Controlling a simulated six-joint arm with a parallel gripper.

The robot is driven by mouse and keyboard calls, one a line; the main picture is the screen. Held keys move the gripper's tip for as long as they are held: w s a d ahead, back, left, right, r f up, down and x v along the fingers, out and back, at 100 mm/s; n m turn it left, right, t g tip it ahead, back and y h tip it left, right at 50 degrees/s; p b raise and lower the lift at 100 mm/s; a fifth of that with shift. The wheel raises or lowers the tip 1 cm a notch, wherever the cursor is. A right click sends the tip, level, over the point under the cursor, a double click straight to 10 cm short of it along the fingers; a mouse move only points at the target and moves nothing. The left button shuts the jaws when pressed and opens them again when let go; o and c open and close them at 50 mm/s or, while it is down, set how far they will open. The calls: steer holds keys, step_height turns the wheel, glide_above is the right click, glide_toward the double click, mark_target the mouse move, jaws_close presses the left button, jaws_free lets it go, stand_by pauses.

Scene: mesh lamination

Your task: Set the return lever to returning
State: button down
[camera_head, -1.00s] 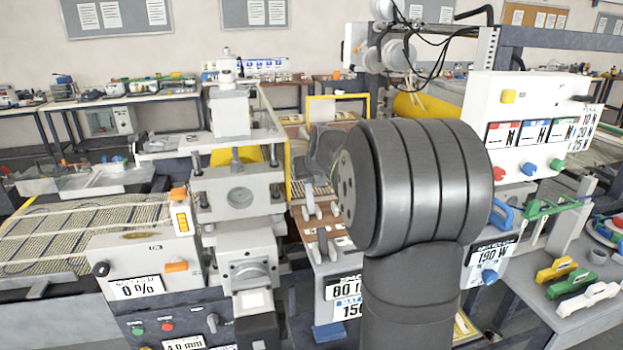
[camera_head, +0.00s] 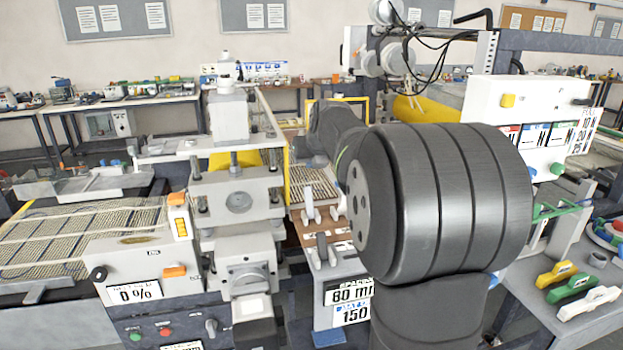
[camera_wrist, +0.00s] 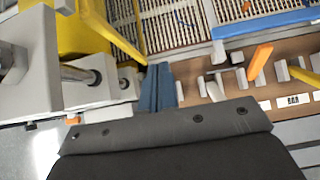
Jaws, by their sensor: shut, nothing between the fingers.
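My gripper (camera_wrist: 158,88) shows in the wrist view as two blue fingers pressed together with nothing between them. To its right is a brown panel (camera_wrist: 238,90) with several small grey-white levers and one orange lever (camera_wrist: 260,61), which stands tilted. The fingers are left of the orange lever, apart from it in the picture. I cannot tell which lever is the return lever, as no readable label names it. In the head view the brown panel (camera_head: 303,231) carries white levers (camera_head: 309,207) and is partly covered by my arm; my gripper is hidden there.
A grey block with a metal rod (camera_wrist: 85,74) and a yellow part (camera_wrist: 82,32) are close on the left in the wrist view. A blue bar (camera_wrist: 270,22) lies beyond the panel. In the head view, a roller press (camera_head: 238,200) stands left of my arm.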

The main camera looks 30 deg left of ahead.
steer(key=shift+w+a+r, duration=0.2)
steer(key=shift+r, duration=0.65)
steer(key=shift+w+a+r, duration=0.2)
steer(key=shift+r, duration=0.6)
steer(key=shift+w+a+r, duration=0.2)
steer(key=shift+r, duration=0.65)
glide_above(311, 207)
step_height(311, 207, down, 11)
steer(key=shift+r, duration=0.1)
steer(key=shift+s+d+f, duration=0.35)
steer(key=shift+s+d, duration=0.35)
steer(key=shift+d, duration=0.05)
steer(key=shift+s+d+f, duration=0.3)
steer(key=shift+s+d, duration=0.35)
steer(key=shift+d, duration=0.05)
steer(key=shift+a, duration=0.1)
